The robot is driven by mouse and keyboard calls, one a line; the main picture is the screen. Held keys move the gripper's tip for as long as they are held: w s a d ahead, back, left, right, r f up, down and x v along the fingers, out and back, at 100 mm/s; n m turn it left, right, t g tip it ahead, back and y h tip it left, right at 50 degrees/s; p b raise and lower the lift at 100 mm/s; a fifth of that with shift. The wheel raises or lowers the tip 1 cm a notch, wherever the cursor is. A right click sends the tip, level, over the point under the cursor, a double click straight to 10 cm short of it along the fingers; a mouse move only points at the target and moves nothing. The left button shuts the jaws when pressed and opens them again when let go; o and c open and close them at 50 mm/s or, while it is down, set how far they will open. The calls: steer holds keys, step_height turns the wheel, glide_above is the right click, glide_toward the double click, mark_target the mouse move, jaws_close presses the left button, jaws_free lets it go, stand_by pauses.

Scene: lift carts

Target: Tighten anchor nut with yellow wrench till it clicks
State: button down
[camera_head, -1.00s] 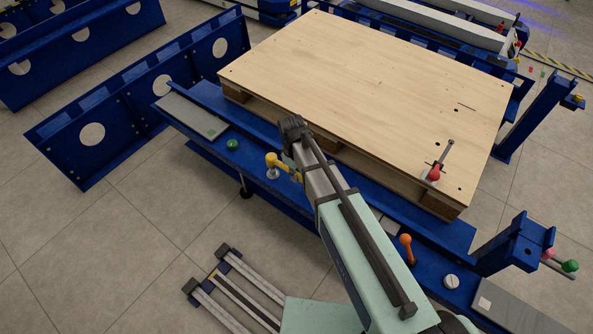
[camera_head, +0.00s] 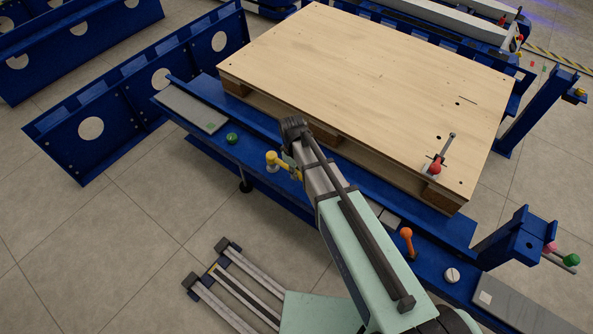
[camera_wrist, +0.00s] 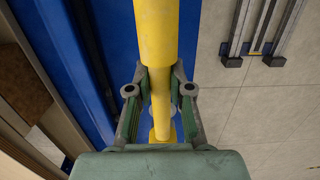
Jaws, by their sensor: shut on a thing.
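The yellow wrench (camera_head: 271,158) is at the near edge of the blue cart frame, left of my forearm. In the wrist view its thick yellow shaft (camera_wrist: 155,30) runs down the middle of the picture. My gripper (camera_wrist: 160,76) has its green-grey fingers on both sides of the narrower part of the shaft and is shut on it. In the head view my gripper (camera_head: 291,165) is mostly hidden behind my arm. A pale round part shows behind the wrench in the wrist view, partly covered. I cannot tell whether it is the anchor nut.
A plywood-topped pallet (camera_head: 370,85) lies on the blue cart frame (camera_head: 265,170), just beyond my arm. A green ball knob (camera_head: 232,138), an orange-handled lever (camera_head: 406,237) and a red-knobbed clamp (camera_head: 435,169) stand nearby. Grey rails (camera_head: 215,275) lie on the floor at the front left.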

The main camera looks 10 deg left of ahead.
steer(key=shift+f, duration=1.05)
steer(key=shift+r, duration=0.1)
steer(key=shift+s+a+m+p, duration=0.4)
steer(key=shift+s+a+m, duration=0.2)
steer(key=shift+s+m, duration=0.3)
steer(key=shift+s+a+m+p, duration=0.35)
steer(key=shift+s+a+m, duration=0.3)
steer(key=shift+m, duration=0.35)
steer(key=shift+s+a+m+g+p, duration=0.15)
steer(key=shift+s+a+m+p, duration=0.3)
steer(key=shift+a+m, duration=0.5)
steer(key=shift+s+a+m+g+p, duration=0.2)
steer(key=shift+s+a+m, duration=0.45)
steer(key=shift+m, duration=0.5)
steer(key=shift+w, duration=0.1)
steer(key=shift+w+d+n+p, duration=0.4)
steer(key=shift+w+d+n, duration=0.15)
steer(key=shift+d+n, duration=0.4)
steer(key=shift+w+d+n+p, duration=0.35)
steer(key=shift+w+d+n, duration=0.25)
steer(key=shift+n, duration=0.45)
steer(key=shift+w+d+n+p, duration=0.3)
steer(key=shift+w+d+n, duration=0.4)
steer(key=shift+n, duration=0.3)
steer(key=shift+w+d+n+p, duration=0.3)
steer(key=shift+w+d+n, duration=0.35)
steer(key=shift+n, duration=0.35)
